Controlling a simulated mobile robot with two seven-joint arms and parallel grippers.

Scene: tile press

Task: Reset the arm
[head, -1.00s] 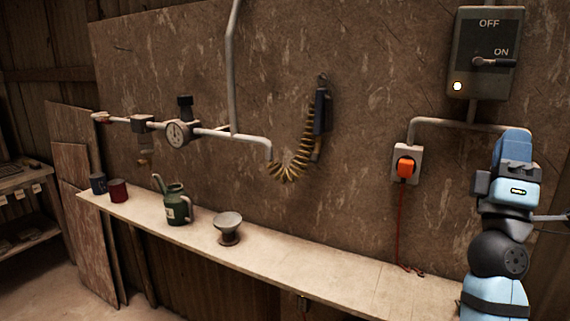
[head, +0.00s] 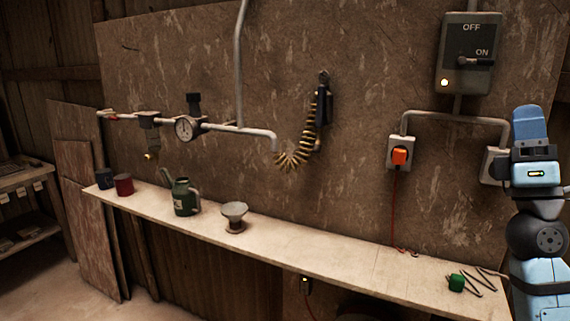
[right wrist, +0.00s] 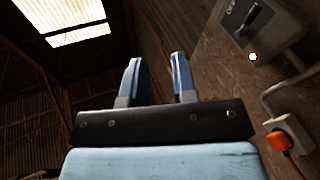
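My right arm stands at the right edge of the head view, with its blue gripper (head: 530,122) pointing up in front of the wall. In the right wrist view the two blue fingers of the right gripper (right wrist: 156,68) stand apart with nothing between them, so it is open and empty. It touches nothing that I can see. My left gripper is in neither current view.
A shelf (head: 330,250) runs along the wall, bearing a green can (head: 184,198), a funnel (head: 235,215), two tins and a green plug (head: 456,283). A switch box (head: 468,55) and an orange plug (head: 399,155) are left of my arm.

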